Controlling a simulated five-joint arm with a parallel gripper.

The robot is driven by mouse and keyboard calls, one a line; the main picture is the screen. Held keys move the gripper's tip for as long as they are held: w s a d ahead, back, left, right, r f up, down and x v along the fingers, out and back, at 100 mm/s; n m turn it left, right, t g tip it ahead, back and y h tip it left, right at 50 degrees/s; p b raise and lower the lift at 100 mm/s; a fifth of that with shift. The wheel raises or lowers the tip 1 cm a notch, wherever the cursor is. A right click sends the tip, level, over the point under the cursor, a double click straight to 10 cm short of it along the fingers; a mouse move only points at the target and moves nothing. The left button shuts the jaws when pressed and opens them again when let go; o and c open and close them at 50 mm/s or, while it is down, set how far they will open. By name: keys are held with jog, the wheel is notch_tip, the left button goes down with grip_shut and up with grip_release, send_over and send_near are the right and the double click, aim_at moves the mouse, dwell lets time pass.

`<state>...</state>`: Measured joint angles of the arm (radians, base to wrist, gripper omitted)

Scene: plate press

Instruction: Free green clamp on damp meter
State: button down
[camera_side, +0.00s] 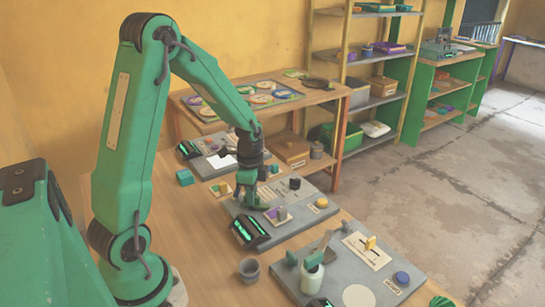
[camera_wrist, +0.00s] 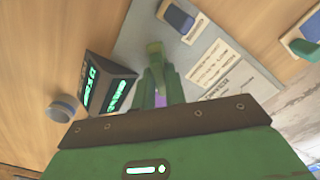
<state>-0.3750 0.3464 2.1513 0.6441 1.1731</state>
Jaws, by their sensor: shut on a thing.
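My gripper (camera_side: 256,202) reaches down to the middle grey plate (camera_side: 237,208) in the side view. In the wrist view its two green fingers (camera_wrist: 158,75) are closed around the green clamp (camera_wrist: 154,48), whose olive-green end shows past the fingertips. The lower part of the clamp is hidden by the fingers, and in the side view it cannot be told apart from them. The damp meter (camera_side: 250,230), a dark box with lit green readouts, stands at the plate's front left edge. It also shows in the wrist view (camera_wrist: 104,85), left of the fingers.
A grey cup (camera_side: 249,270) stands on the bench. Another plate (camera_side: 358,297) with a yellow lever (camera_side: 370,243) and a blue knob (camera_side: 402,278) lies in front.

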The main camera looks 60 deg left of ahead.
jog(key=n, duration=1.3)
jog(key=shift+n, duration=0.4)
jog(key=c, duration=1.4)
grip_release()
jog(key=shift+c, duration=0.2)
jog(key=shift+r, duration=0.1)
jog(key=shift+r, duration=3.85)
jog(key=shift+d, duration=0.1)
